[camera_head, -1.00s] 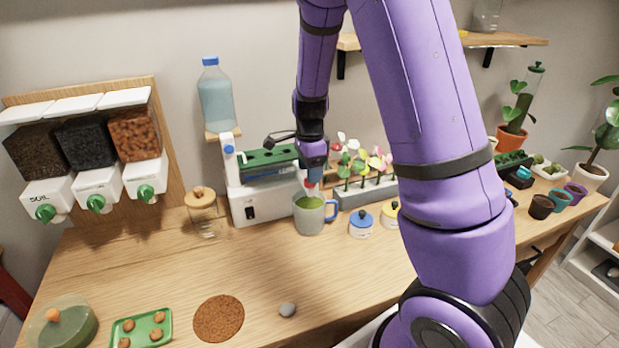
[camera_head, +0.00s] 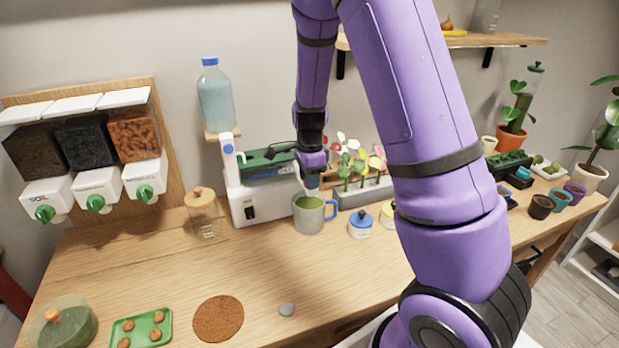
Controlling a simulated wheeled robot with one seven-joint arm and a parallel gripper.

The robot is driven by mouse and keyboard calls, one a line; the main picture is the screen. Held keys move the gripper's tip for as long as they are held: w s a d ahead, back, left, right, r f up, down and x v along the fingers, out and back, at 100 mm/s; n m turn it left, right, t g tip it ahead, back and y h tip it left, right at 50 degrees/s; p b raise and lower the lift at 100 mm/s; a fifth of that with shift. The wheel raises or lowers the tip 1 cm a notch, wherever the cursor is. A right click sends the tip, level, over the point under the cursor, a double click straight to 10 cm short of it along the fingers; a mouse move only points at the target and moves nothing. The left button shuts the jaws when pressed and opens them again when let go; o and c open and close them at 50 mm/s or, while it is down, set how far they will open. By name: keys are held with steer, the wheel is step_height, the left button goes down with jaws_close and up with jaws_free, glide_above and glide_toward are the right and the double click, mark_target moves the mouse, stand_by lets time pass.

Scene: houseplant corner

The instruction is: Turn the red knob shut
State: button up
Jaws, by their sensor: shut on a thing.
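My gripper (camera_head: 312,181) is at the right end of the white dispenser machine (camera_head: 262,203), just above the mug. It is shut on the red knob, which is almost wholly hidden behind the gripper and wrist. A grey-green mug (camera_head: 308,216) with a blue handle stands below, upright on the table, with green contents. The knob's exact angle cannot be seen.
A water bottle (camera_head: 215,98) stands above the machine's left end. A lidded glass jar (camera_head: 202,215) is to its left. Flowers in a planter (camera_head: 365,193) and small lidded pots (camera_head: 361,225) stand to the right. The front middle of the table (camera_head: 350,270) is clear.

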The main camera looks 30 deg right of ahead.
steer(key=n, duration=0.4)
steer(key=shift+n, duration=0.4)
steer(key=n, duration=0.4)
steer(key=shift+n, duration=0.3)
steer(key=n, duration=0.4)
steer(key=shift+n, duration=2.2)
steer(key=o, duration=0.9)
